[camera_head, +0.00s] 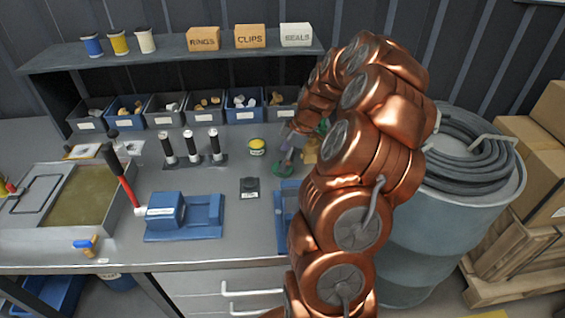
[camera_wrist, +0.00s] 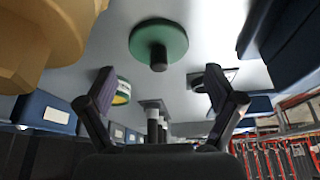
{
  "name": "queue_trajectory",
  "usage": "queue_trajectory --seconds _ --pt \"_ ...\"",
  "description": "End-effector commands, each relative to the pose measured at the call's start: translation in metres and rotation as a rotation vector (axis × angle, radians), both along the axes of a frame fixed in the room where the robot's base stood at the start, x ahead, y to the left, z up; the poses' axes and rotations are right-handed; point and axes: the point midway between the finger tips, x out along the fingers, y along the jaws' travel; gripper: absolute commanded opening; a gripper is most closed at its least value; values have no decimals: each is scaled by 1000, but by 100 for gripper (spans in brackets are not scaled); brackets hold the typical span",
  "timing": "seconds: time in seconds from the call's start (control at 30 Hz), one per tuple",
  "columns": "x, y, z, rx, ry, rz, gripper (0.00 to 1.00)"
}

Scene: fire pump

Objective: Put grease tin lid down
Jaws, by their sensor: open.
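A green round disc with a dark knob, which looks like the grease tin lid (camera_head: 283,171), lies flat on the grey bench, knob up. In the wrist view the lid (camera_wrist: 158,36) stands clear of both fingers, beyond their tips. My gripper (camera_wrist: 166,84) is open, with nothing between its fingers. In the head view my gripper (camera_head: 290,152) is just behind the lid, partly hidden by my arm. The yellow grease tin (camera_head: 256,147) stands on the bench left of my gripper. It shows partly behind a finger in the wrist view (camera_wrist: 122,92).
A small dark block (camera_head: 249,187) sits just left of the lid. A blue fixture (camera_head: 184,215) and a rack of black-handled tools (camera_head: 193,149) stand further left. Parts bins (camera_head: 203,108) line the back. A brass-coloured part (camera_head: 310,152) is close right of my gripper.

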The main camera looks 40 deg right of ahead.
Motion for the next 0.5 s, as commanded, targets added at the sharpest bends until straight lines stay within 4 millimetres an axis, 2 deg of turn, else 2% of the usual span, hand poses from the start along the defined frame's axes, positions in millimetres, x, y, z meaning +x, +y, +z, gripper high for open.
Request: queue_trajectory --seconds 0.3,0.5 --pt "-15 -17 52 -4 -5 0 92" --pt "-22 -23 76 -2 -3 0 92"
